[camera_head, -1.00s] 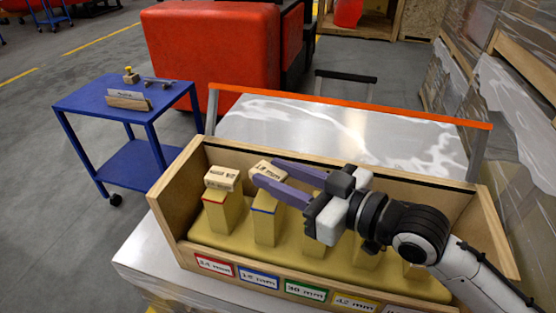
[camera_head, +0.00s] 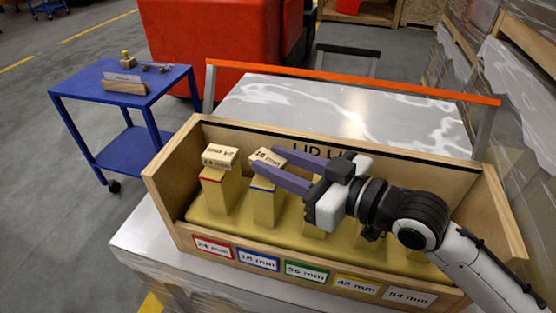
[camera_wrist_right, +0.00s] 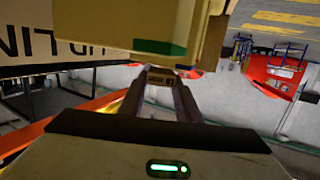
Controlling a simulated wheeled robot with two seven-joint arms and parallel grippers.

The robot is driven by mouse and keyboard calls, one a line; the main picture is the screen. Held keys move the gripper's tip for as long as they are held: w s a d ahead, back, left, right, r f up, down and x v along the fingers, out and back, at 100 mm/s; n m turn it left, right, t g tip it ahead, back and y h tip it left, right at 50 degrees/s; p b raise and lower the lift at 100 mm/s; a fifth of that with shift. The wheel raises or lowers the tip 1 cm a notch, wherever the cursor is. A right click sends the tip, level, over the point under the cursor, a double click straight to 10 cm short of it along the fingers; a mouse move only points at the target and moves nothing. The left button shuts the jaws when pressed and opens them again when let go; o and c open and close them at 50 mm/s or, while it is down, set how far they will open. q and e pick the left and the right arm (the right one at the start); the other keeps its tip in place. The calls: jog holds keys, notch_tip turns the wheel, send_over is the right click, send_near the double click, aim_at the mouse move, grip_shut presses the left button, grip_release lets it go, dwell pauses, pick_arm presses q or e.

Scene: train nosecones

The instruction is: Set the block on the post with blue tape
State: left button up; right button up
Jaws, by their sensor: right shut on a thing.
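A small pale wooden block (camera_head: 267,156) with printed lettering is between the fingertips of my right gripper (camera_head: 263,160). The gripper is shut on it. The block also shows between the fingers in the right wrist view (camera_wrist_right: 162,77). It is over the post with blue tape (camera_head: 264,207), second from the left in the wooden box. The front finger crosses the gap between block and post top, so I cannot tell whether they touch. My left gripper is not in view.
Another block (camera_head: 220,157) sits on the red-taped post (camera_head: 215,196) close at the left. A green-taped post (camera_wrist_right: 165,47) is close to the gripper in the wrist view. The wooden box (camera_head: 165,188) has raised walls. A blue cart (camera_head: 78,92) stands left.

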jog(key=shift+f, duration=0.45)
jog(key=o, duration=1.1)
